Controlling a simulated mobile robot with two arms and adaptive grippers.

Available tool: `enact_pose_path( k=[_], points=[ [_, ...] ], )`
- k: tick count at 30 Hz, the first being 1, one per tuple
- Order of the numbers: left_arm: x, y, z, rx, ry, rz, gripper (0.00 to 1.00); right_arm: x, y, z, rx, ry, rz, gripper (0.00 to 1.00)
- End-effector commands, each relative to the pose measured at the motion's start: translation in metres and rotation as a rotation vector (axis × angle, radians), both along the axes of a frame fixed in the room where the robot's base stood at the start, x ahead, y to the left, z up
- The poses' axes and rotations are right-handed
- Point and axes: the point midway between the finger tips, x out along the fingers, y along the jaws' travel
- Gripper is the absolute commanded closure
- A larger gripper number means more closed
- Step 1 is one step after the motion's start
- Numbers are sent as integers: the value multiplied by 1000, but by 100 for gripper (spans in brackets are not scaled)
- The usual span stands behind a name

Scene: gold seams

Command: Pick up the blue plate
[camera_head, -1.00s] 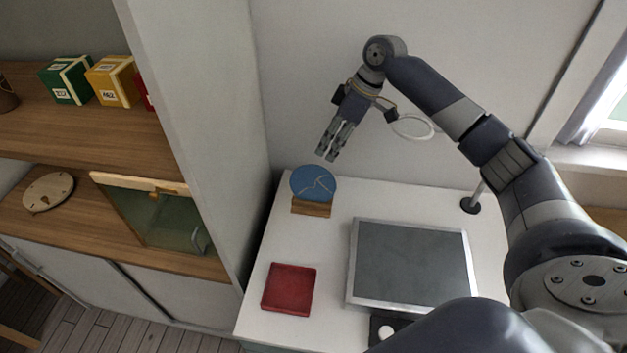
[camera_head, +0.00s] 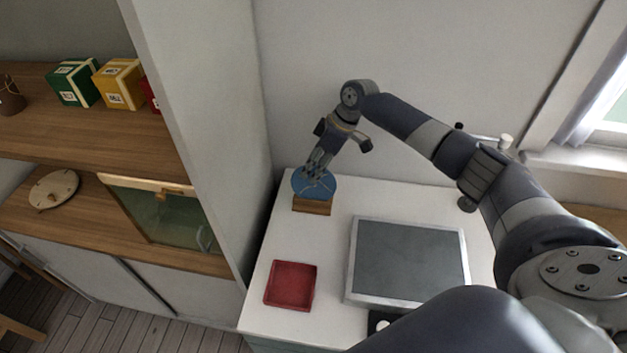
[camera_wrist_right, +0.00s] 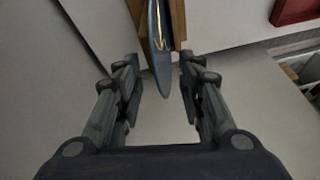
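The blue plate (camera_head: 314,187) with pale gold seam lines stands upright in a wooden stand (camera_head: 312,205) at the back left of the white table. In the right wrist view the plate (camera_wrist_right: 158,55) shows edge-on, with the stand (camera_wrist_right: 178,22) beside it. My right gripper (camera_head: 319,168) is at the plate's upper edge, partly hiding it. In the right wrist view its two fingers (camera_wrist_right: 161,92) are apart, with the plate's edge reaching between them and a gap on both sides. My left gripper is not in view.
A red tray (camera_head: 291,286) lies at the table's front left. A grey framed panel (camera_head: 408,261) lies right of it. A tall pale partition (camera_head: 205,130) stands close on the left, with shelves of boxes (camera_head: 118,84) beyond. The wall is close behind the table.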

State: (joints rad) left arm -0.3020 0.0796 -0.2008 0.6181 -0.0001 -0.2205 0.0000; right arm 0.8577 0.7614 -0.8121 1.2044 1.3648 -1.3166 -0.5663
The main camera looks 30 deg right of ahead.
Motion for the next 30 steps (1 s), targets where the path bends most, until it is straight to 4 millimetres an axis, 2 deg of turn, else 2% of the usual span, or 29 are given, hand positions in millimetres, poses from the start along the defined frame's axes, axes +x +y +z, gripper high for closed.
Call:
enact_pose_path(
  k=[6, 10, 11, 30],
  points=[
    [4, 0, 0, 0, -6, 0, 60, 0, 0, -1, -1, -1, 0, 67],
    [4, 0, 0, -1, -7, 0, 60, 0, 0, -1, -1, -1, 0, 96],
    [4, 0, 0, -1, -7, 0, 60, 0, 0, -1, -1, -1, 0, 100],
    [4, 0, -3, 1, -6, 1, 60, 3, -2, 6, -2, -9, -5, 100]
  ],
)
